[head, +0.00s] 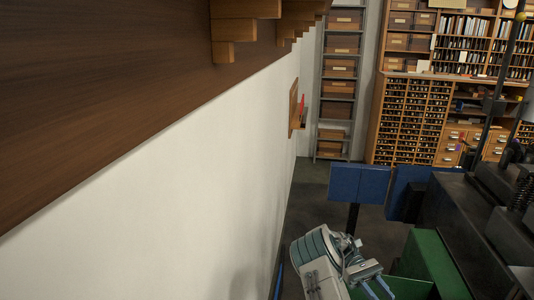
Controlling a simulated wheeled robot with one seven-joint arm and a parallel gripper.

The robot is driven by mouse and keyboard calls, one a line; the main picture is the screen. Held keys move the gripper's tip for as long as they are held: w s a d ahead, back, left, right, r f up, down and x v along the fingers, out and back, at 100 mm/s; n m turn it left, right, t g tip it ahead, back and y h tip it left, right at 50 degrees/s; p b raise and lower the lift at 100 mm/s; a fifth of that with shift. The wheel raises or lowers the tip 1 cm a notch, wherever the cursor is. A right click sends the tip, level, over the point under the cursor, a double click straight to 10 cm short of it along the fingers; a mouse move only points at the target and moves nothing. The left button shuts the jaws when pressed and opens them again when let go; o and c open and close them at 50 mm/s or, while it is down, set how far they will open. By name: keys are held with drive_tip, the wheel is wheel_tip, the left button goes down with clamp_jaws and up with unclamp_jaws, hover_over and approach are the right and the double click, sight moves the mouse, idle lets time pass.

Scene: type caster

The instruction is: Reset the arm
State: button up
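My arm shows at the bottom centre of the head view, its pale grey and teal links folded between the white wall and a green box-like part. My gripper (378,286) is at the lower end of the arm, close to the green part (428,262). Its fingers are small and partly cut off by the bottom edge, so I cannot tell whether they are open or shut. I see no object held in it.
A white wall (170,190) with a brown wood band runs along the left. Blue panels (358,184) and dark machinery (470,225) stand at the right. A shelf rack (339,75) and a type cabinet (410,118) stand at the back. Dark floor is clear before them.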

drive_tip(key=s+a+r+m+t+y+b, duration=0.1)
drive_tip(key=s+a+r+t+y, duration=0.1)
drive_tip(key=s+a+r+t, duration=0.3)
drive_tip(key=s+a+r+m+t+y+b, duration=0.1)
drive_tip(key=s+a+r+t+y+b, duration=0.15)
drive_tip(key=r+t, duration=0.5)
drive_tip(key=s+a+r+m+t+y+b, duration=0.1)
drive_tip(key=s+a+r+m+t, duration=0.1)
drive_tip(key=s+a+t, duration=0.5)
drive_tip(key=s+a+r, duration=0.1)
drive_tip(key=s+a, duration=0.1)
drive_tip(key=s, duration=0.2)
drive_tip(key=shift+s+a, duration=0.15)
drive_tip(key=shift+s, duration=0.15)
drive_tip(key=shift+s+f+y, duration=0.1)
drive_tip(key=shift+y, duration=0.15)
